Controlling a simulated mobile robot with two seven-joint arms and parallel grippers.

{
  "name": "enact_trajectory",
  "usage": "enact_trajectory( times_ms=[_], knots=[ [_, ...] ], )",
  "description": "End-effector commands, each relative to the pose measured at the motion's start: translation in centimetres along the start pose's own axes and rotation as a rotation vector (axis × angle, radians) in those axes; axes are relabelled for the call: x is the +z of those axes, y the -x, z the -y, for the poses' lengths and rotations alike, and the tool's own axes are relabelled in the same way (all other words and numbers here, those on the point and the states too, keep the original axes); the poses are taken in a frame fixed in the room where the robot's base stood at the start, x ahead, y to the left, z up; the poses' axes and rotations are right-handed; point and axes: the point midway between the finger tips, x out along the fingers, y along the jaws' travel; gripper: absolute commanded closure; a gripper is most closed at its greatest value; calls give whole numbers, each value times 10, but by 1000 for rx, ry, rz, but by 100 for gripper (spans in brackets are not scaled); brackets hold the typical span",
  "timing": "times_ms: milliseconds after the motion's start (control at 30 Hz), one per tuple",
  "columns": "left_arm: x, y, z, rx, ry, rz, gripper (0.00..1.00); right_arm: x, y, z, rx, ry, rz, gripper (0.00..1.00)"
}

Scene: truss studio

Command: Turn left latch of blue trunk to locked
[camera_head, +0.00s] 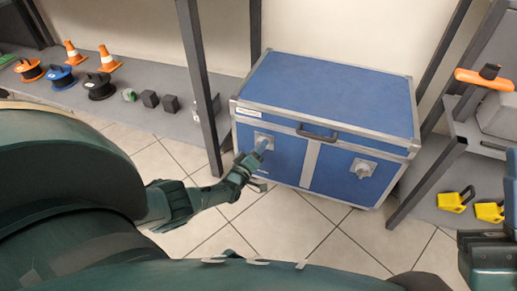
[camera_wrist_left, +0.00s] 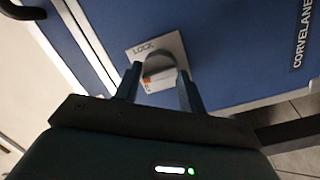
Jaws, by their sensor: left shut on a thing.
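The blue trunk (camera_head: 330,90) has metal edges and stands on the tiled floor with its lid down. Its left latch (camera_head: 258,136) is a grey plate on the front face, partly covered by my gripper. In the left wrist view the latch (camera_wrist_left: 156,60) shows a rounded grey knob on a plate marked LOCK, with a small orange mark below the knob. My left gripper (camera_wrist_left: 160,84) is shut on the knob, a finger on each side. It reaches the trunk front in the head view (camera_head: 262,150). The latch's exact turn is hard to tell. My right gripper's fingers are not visible.
The right latch (camera_head: 362,168) and a dark handle (camera_head: 318,133) are on the trunk front. Dark truss posts (camera_head: 200,90) stand left and right of the trunk. A low shelf (camera_head: 130,112) at left holds cones and reels. Yellow items (camera_head: 455,201) lie at right. Floor in front is clear.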

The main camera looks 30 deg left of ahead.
Motion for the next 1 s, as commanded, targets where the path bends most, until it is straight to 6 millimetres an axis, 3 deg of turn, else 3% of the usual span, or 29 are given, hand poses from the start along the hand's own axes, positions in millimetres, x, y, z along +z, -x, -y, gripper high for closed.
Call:
enact_trajectory(
  times_ms=[167,533,1000],
  knots=[
    [0,0,0,0,0,0,83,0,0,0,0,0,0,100],
    [-1,0,-1,-7,-72,4,83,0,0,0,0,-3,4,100],
    [-2,0,-3,-52,-456,33,83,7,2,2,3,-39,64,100]
  ],
)
